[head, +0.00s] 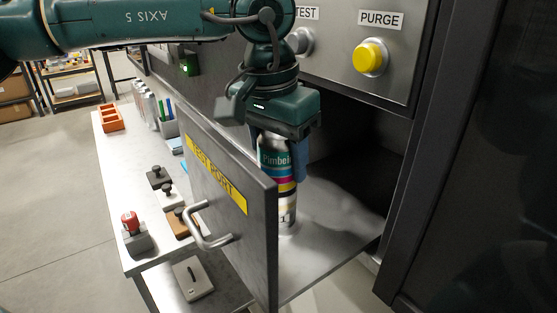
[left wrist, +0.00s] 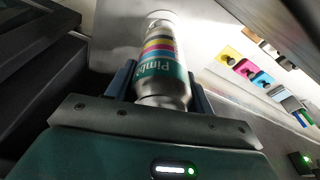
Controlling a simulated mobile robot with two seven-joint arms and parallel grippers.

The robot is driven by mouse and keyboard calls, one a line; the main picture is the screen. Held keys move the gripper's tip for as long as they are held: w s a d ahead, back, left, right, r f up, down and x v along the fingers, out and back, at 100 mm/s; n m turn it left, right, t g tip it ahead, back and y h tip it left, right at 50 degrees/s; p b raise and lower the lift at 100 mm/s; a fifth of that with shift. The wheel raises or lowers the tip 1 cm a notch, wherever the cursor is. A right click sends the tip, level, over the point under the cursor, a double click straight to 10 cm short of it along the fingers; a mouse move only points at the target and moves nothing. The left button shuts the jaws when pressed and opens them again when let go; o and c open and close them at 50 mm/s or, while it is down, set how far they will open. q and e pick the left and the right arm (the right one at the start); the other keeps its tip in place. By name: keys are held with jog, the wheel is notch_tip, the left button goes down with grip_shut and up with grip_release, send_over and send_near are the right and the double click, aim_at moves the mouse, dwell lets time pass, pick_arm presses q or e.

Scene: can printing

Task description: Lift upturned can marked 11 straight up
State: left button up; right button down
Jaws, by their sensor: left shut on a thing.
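The can (head: 276,155) stands upright in the picture inside the open test port. It has a teal band with "Pimbe…" lettering, coloured stripes and a silver lower part with a partly hidden number starting with 1. My left gripper (head: 281,160) comes from above and is shut around its upper end. In the left wrist view the can (left wrist: 160,50) lies between the two blue fingers, its far end near the bright metal floor. I cannot tell whether it touches the floor. The door hides part of its left side. My right gripper is not in view.
The open door (head: 262,230) labelled TEST PORT stands close to the can's left. The metal port floor (head: 335,225) is bare to the right. A yellow PURGE button (head: 370,57) is on the panel above. A bench (head: 110,165) with stamps and an orange tray (head: 110,118) stands left.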

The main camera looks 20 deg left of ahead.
pick_arm(q)
jog(key=shift+r, duration=0.1)
notch_tip(320, 180, up, 10)
jog(key=shift+f, duration=0.1)
dwell(0.5)
dwell(0.4)
